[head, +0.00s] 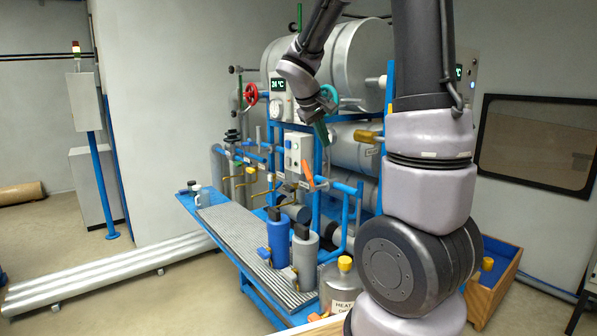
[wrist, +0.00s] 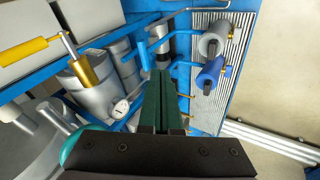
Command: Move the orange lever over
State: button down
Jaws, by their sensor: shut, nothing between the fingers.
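Blue pipes (head: 345,188) and a large grey tank (head: 358,62) surround the gripper. A red handwheel (head: 250,94) is to the left. A blue bottle (head: 278,238) and a grey bottle (head: 305,255) stand on the grated bench (head: 235,226) below. Open floor is at the left.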

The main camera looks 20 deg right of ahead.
jog(key=w+a+f+n+t+h, duration=0.3)
jog(key=w+f+n, duration=0.5)
jog(key=w, duration=0.5)
jog(key=w+a+f+n+t+h, duration=0.25)
jog(key=w+f+n, duration=0.25)
jog(key=w+f, duration=0.7)
jog(key=w+d, duration=0.7)
jog(key=w, duration=0.1)
jog(key=shift+s+d+r+t+y, duration=0.15)
jog(key=shift+s+d+r, duration=0.15)
jog(key=shift+s, duration=0.15)
jog(key=shift+s+d+r+t, duration=0.15)
jog(key=shift+s+d+r, duration=0.05)
jog(key=shift+s+d, duration=0.2)
jog(key=shift+s+d+r+t+y, duration=0.15)
jog(key=shift+s+d+r, duration=0.1)
jog(key=shift+s, duration=0.2)
